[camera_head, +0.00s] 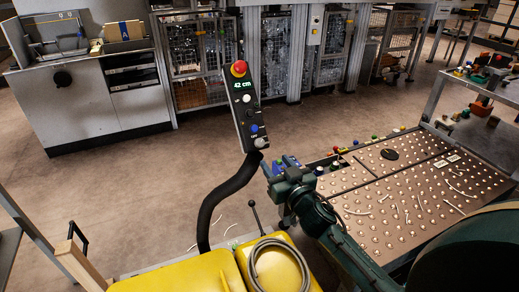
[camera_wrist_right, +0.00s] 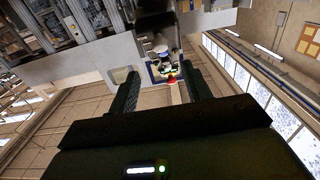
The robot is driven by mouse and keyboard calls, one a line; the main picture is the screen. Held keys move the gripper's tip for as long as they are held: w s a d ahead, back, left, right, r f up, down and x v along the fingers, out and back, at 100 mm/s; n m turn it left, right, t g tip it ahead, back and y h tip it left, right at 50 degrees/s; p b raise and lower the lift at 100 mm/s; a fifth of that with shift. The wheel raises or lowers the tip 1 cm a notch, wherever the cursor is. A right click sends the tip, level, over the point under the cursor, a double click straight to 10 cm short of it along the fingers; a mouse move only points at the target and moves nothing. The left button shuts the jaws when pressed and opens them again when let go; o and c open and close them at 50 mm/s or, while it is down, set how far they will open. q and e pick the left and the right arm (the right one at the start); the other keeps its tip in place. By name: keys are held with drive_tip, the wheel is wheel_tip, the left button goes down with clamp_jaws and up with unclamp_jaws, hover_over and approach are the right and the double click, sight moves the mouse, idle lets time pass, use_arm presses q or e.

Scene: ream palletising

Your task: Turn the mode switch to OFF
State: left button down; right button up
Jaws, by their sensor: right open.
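A dark control panel (camera_head: 245,108) on a curved black stalk stands upright, slightly tilted, in the middle of the head view. It carries a red mushroom button (camera_head: 239,68), a display reading 42 cm, a white button, a blue button (camera_head: 254,128) and a pale knob (camera_head: 261,143) at its lower end. The knob looks like the mode switch; its setting is too small to read. My right gripper (camera_head: 272,169) is just below and right of the knob, apart from it. In the wrist view its two fingers (camera_wrist_right: 162,88) are spread with nothing held. My left gripper is not seen.
A table with a studded top (camera_head: 400,190) stands right of the panel, with small coloured knobs along its edge. A yellow machine body (camera_head: 190,275) with a grey cable and a lever lies below. A grey cabinet (camera_head: 90,100) and mesh cages stand behind.

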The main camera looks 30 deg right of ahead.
sight(261, 144)
drive_tip(key=w, duration=0.7)
drive_tip(key=shift+w+d+b, duration=0.25)
drive_tip(key=shift+w+b, duration=0.05)
drive_tip(key=shift+w, duration=0.1)
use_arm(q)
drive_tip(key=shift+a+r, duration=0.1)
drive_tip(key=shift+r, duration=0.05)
use_arm(e)
drive_tip(key=shift+w, duration=0.7)
drive_tip(key=shift+c, duration=0.2)
drive_tip(key=c, duration=1)
drive_tip(key=shift+o, duration=0.2)
